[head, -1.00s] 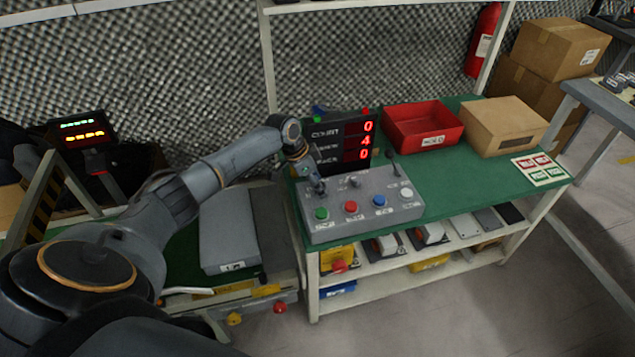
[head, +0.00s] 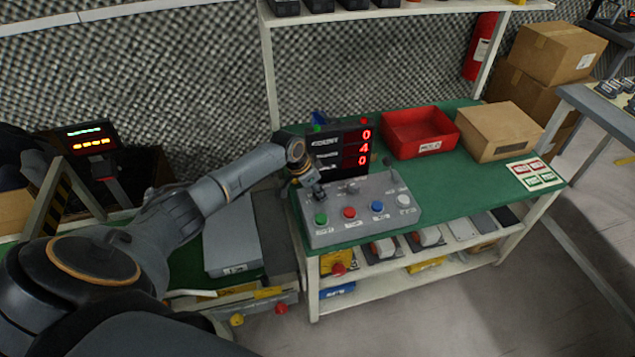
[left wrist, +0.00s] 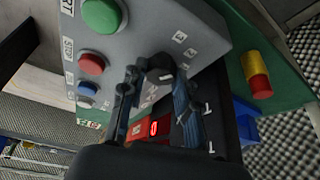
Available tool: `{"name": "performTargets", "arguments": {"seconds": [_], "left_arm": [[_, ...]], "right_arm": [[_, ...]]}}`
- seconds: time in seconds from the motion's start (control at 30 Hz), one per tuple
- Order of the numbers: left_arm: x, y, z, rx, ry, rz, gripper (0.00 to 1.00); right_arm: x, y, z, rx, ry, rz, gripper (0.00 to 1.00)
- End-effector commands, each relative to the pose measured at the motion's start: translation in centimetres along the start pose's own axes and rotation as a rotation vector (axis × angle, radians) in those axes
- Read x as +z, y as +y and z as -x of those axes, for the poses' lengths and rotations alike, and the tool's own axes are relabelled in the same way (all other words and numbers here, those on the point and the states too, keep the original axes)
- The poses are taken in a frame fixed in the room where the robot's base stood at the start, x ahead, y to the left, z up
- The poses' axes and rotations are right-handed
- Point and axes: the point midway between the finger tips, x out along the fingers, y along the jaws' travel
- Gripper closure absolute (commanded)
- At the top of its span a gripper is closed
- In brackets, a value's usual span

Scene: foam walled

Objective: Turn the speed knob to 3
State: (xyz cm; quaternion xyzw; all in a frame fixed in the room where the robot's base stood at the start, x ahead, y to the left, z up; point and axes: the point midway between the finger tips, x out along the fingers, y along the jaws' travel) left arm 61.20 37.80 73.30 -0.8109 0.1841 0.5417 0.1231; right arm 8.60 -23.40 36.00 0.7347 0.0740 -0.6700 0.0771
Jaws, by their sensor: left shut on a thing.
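The grey control box (head: 345,225) stands on the green bench top, with green, red, blue and white buttons. My left gripper (head: 318,190) is over the box's back left part and hides the speed knob in the head view. In the left wrist view the dark round knob (left wrist: 160,66) sits between the two fingers of my left gripper (left wrist: 155,82), which is shut on it. Small number marks (left wrist: 181,37) are printed beside the knob; the pointer's setting is hard to read. The display (head: 342,152) behind the box shows 0, 4, 0 in red. My right gripper is not in view.
A red tray (head: 420,131) and a cardboard box (head: 500,132) stand to the right on the bench. A yellow-and-red emergency button (left wrist: 257,77) is near the box. The bench's middle right is clear.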

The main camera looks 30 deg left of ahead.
Motion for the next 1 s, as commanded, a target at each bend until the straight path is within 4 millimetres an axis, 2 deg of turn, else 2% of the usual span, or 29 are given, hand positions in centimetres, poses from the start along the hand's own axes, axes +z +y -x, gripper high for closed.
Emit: {"name": "performTargets", "arguments": {"seconds": [0.03,0.1,0.4,0.7,1.0], "left_arm": [[-0.2,0.2,0.6,-0.012,-0.003,0.04,1.0],[-0.2,0.3,0.6,-0.036,-0.002,0.096,1.0],[-0.2,0.4,0.4,-0.127,-0.003,0.316,1.0],[-0.1,0.4,0.1,-0.186,-0.002,0.455,1.0],[-0.1,0.3,0.0,-0.206,-0.001,0.5,1.0]], "right_arm": [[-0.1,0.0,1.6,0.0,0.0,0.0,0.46],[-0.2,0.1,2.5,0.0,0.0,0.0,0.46],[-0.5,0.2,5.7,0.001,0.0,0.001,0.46],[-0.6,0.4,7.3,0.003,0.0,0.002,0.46],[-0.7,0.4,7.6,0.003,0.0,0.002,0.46]]}}
